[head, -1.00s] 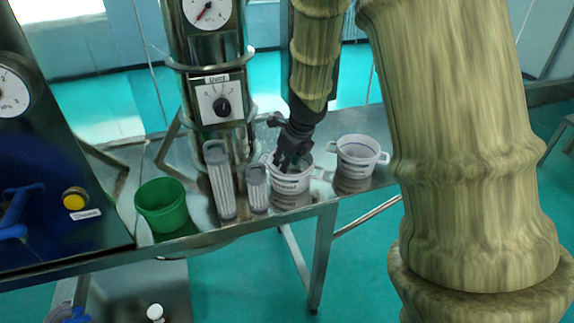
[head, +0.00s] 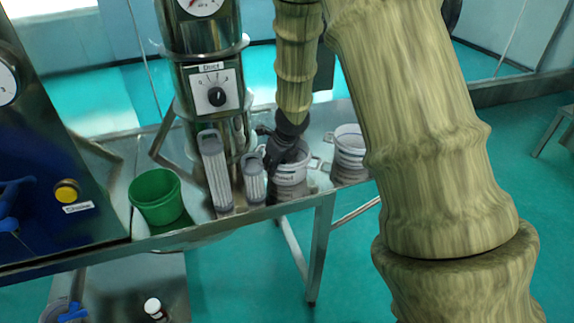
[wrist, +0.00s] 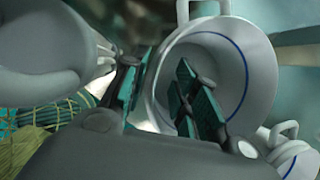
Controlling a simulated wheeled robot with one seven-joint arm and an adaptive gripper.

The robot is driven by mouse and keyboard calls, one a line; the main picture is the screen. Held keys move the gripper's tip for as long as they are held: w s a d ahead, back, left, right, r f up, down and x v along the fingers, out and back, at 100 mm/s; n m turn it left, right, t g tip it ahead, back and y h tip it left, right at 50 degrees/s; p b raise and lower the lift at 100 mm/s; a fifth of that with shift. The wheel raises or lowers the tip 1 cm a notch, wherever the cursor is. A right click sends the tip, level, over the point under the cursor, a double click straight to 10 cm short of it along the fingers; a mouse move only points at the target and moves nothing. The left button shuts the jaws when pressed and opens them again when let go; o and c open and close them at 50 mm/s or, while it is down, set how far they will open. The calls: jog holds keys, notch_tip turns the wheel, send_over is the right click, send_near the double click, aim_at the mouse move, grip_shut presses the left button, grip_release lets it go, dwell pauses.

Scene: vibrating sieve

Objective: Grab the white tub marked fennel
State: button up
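Two white tubs with side handles stand on the steel bench. My gripper (head: 275,165) is at the left white tub (head: 291,178), over its left side. The right white tub (head: 349,158) stands apart from it; both carry dark lettering too small to read surely, so I cannot tell which says fennel. In the wrist view my gripper (wrist: 160,90) is open, with one finger pad inside the left tub (wrist: 235,60) and the other outside its wall. The wall lies between the pads; I see no clear grip on it. Part of the right tub (wrist: 299,162) shows at the lower right.
A green bucket (head: 158,198) is farther left. The steel column with a dial (head: 216,95) rises behind. The bench's front edge (head: 240,222) is close to the tubs.

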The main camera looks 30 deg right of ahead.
jog(key=shift+w+a+f, duration=0.1)
jog(key=shift+w+f, duration=0.05)
jog(key=shift+f, duration=0.25)
grip_shut()
